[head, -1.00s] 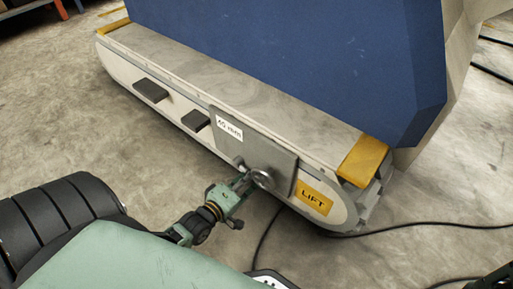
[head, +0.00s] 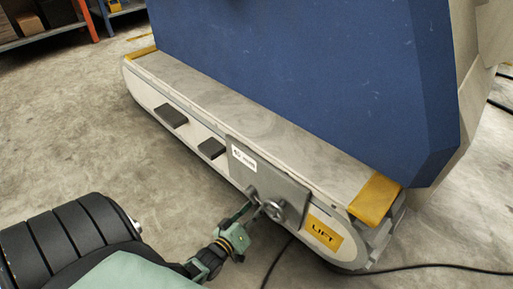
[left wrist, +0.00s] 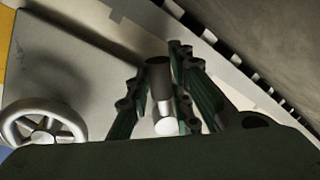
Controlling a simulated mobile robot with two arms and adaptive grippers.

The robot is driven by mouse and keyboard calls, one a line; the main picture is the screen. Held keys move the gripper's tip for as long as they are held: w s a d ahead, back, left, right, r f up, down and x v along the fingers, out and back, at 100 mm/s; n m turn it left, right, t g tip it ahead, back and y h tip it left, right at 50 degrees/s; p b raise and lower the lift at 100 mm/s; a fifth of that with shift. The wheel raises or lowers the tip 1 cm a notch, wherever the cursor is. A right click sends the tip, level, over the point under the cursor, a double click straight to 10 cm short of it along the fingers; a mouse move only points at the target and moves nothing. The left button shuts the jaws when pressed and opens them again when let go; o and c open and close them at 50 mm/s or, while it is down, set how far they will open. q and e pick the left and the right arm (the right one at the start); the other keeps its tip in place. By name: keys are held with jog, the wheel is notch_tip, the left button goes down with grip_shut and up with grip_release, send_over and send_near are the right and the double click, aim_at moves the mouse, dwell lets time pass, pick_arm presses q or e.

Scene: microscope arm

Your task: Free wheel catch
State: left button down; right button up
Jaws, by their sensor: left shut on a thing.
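A spoked metal handwheel (head: 273,211) sits on a grey plate (head: 293,187) on the side of the machine's low base. It also shows at the left of the left wrist view (left wrist: 44,128). Beside it, a short round catch (left wrist: 159,76) with a dark end and a shiny metal shaft stands between my left gripper's fingers. My left gripper (head: 246,206) is shut on this catch, left of the wheel and apart from its rim. In the head view the fingers mostly hide the catch. My right gripper is out of view.
A yellow LIFT label (head: 323,232) is right of the plate. Two dark blocks, one being the nearer step (head: 211,149), jut from the base's side. A large blue panel (head: 310,80) rises behind. A black cable (head: 440,266) lies on the otherwise open concrete floor.

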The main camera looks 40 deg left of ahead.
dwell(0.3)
pick_arm(q)
jog(key=c, duration=1.8)
grip_release()
jog(key=shift+c, duration=0.2)
jog(key=shift+s, duration=0.1)
jog(key=s, duration=0.4)
jog(key=s+r, duration=0.1)
jog(key=s, duration=0.6)
jog(key=shift+s+d+r, duration=0.25)
jog(key=shift+s+d, duration=0.1)
jog(key=shift+d, duration=0.05)
